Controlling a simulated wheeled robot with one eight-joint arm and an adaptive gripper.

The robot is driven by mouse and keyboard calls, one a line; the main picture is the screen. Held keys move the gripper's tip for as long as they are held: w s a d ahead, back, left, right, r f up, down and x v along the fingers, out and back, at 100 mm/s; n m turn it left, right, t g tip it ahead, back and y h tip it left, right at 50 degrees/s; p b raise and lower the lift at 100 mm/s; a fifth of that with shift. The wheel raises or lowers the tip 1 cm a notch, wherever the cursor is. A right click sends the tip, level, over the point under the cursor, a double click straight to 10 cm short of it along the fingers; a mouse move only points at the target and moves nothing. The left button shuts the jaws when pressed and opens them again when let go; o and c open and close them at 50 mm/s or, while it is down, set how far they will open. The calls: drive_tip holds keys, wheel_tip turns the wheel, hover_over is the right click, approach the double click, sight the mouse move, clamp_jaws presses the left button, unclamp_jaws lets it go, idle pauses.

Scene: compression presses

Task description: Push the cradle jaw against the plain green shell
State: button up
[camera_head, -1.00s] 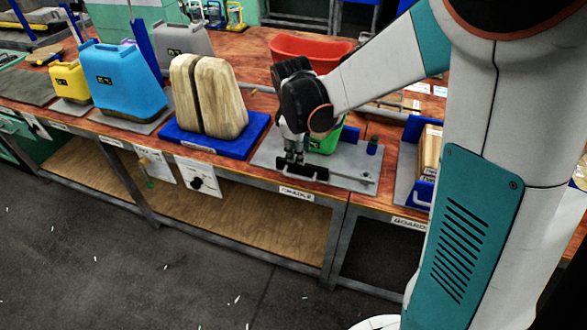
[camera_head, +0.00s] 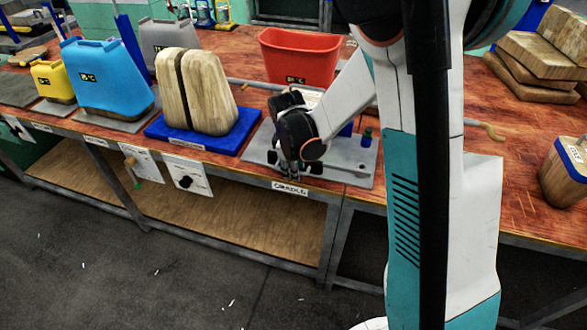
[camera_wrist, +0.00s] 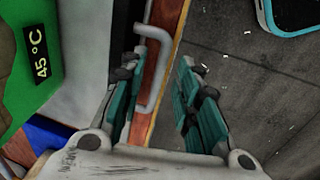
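A green shell (camera_wrist: 25,85) with a black "45 °C" label stands at the left of the wrist view; my arm hides it in the head view. Beside it lies a pale grey surface, with a dark strip, apparently the cradle jaw (camera_wrist: 126,22), along its edge. Ends of a black bar (camera_head: 317,168) show in the head view at the plate's front. A grey U-shaped handle (camera_wrist: 163,60) lies between my gripper's teal fingers. My gripper (camera_wrist: 160,65) is open, with a gap at the right finger. In the head view my gripper (camera_head: 290,172) points down at the press front.
The grey base plate (camera_head: 350,172) sits on the red-brown bench above a "CRADLE" label (camera_head: 290,187). A blue-based wooden press (camera_head: 195,95) stands left, a red bin (camera_head: 300,58) behind. Wooden boards (camera_head: 540,60) lie right.

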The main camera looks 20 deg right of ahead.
drive_tip(key=shift+c, duration=0.4)
clamp_jaws()
drive_tip(key=w+d, duration=0.1)
drive_tip(key=w, duration=0.1)
drive_tip(key=w+d, duration=0.2)
drive_tip(key=shift+o, duration=0.4)
unclamp_jaws()
drive_tip(key=shift+a, duration=0.1)
drive_tip(key=shift+r, duration=0.1)
wheel_tip(320, 180, up, 12)
drive_tip(key=s+a, duration=0.1)
drive_tip(key=s, duration=0.1)
drive_tip(key=shift+a, duration=0.2)
